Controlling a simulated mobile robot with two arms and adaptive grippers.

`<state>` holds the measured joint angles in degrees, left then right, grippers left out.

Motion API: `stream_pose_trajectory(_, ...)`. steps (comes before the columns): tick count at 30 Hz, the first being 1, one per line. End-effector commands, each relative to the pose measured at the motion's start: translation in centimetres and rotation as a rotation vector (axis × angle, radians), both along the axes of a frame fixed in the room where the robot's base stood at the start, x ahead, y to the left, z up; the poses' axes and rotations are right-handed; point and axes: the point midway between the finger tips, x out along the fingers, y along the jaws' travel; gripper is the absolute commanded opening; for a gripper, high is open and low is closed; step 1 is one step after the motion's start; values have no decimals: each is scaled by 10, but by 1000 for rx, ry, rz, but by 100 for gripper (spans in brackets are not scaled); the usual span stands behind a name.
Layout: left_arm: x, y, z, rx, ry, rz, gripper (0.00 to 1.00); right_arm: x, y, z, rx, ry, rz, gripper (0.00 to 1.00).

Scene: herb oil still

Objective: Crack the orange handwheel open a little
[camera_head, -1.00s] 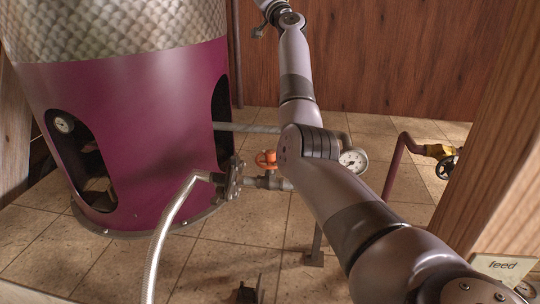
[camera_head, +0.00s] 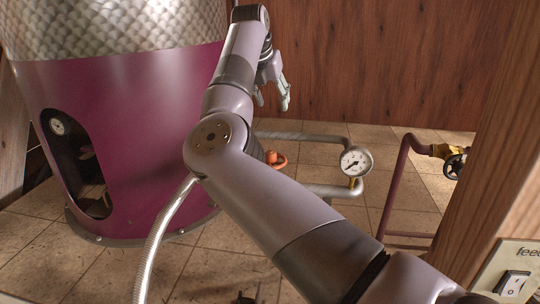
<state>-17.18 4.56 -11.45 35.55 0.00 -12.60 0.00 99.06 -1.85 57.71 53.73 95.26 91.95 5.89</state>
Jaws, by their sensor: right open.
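The orange handwheel (camera_head: 279,159) sits on the grey pipe behind my right arm. Only a small part of it shows past the arm's elbow; the rest and its valve body are hidden. My right gripper (camera_head: 272,100) hangs from the raised far end of the arm, above the handwheel in the picture and apart from it. Its fingers point down, are open and appear empty. My left gripper is not in view.
A purple still (camera_head: 130,130) with a dimpled metal top stands at left. A braided hose (camera_head: 158,240) runs below my arm. A pressure gauge (camera_head: 356,162) stands right of the handwheel.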

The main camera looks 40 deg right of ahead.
Motion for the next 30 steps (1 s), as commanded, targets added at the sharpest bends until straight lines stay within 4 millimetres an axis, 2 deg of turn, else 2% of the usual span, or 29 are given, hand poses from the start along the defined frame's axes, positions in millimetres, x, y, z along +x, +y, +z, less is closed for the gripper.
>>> stream_pose_trajectory(1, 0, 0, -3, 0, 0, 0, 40, 0, 15, -7, 58, 1, 0, 49)
stream_pose_trajectory(3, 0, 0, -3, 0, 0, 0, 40, -1, 29, -13, 116, 8, -1, 49)
stream_pose_trajectory(7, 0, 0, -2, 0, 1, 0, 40, -1, 35, -20, 151, 16, -4, 49)
stream_pose_trajectory(11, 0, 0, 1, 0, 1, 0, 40, 1, 30, -35, 150, 18, -4, 49)
stream_pose_trajectory(24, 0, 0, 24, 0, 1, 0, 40, 18, -3, -121, 148, 21, -3, 49)
stream_pose_trajectory(30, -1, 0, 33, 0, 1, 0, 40, 26, -15, -154, 145, 19, -2, 49)
